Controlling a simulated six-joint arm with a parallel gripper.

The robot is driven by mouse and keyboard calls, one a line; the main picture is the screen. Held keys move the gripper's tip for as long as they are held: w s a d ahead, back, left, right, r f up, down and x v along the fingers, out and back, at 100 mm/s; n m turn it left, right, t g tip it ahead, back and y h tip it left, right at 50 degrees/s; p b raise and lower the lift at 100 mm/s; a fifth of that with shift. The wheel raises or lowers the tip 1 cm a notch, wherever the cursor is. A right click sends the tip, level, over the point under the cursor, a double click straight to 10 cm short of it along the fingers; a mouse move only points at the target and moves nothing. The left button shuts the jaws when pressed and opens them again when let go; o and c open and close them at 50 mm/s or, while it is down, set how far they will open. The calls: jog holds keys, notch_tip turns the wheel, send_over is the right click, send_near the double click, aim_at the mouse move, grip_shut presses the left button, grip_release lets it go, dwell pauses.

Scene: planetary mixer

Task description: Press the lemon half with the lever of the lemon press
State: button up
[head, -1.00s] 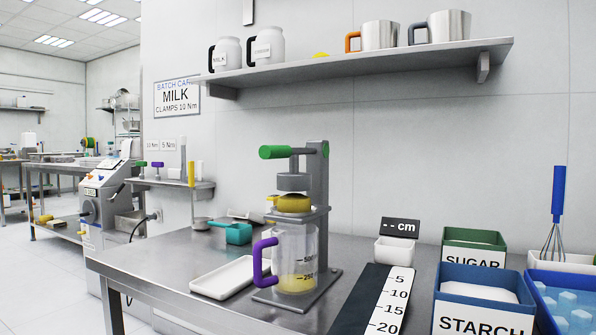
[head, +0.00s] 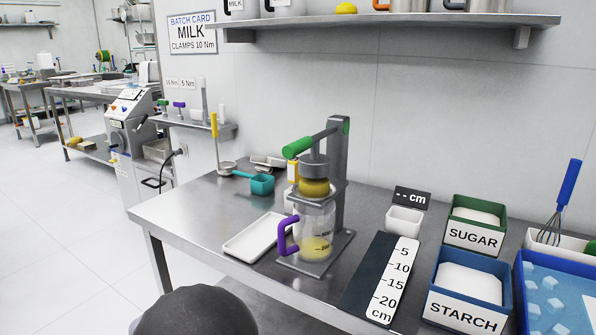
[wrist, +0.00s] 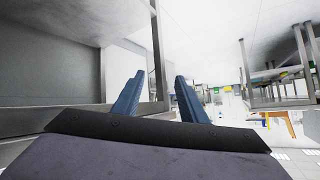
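The lemon press stands on the steel table, its grey column (head: 338,165) upright. Its lever has a green grip (head: 297,148) that points toward the front left. The round grey press plate (head: 313,168) sits directly over the yellow lemon half (head: 313,187); I cannot tell if they touch. Below is a clear jug (head: 313,228) with a purple handle (head: 287,236) and yellow liquid at its bottom. My gripper (wrist: 160,75) shows only in the wrist view, with its two blue fingers apart and nothing between them. The press is not in the wrist view.
A white tray (head: 252,238) lies left of the press and a teal scoop (head: 262,184) behind it. A dark board with a cm scale (head: 392,285), a green sugar bin (head: 474,234) and a blue starch bin (head: 466,297) stand right. A shelf (head: 400,22) hangs above.

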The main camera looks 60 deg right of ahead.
jog(key=s+d+r+m+h+p, duration=0.1)
jog(key=d+r+m+h+p, duration=0.3)
jog(key=d+r, duration=0.55)
jog(key=m+g+h+p, duration=0.9)
jog(key=g+h+p, duration=0.35)
jog(key=p, duration=0.35)
send_near(305, 138)
jog(key=d, duration=0.2)
jog(key=d+r+t, duration=0.1)
jog(key=shift+s+r, duration=0.15)
jog(key=shift+s, duration=0.25)
jog(key=shift+p+x, duration=0.95)
jog(key=shift+x, duration=2.7)
jog(key=shift+c, duration=0.6)
grip_shut()
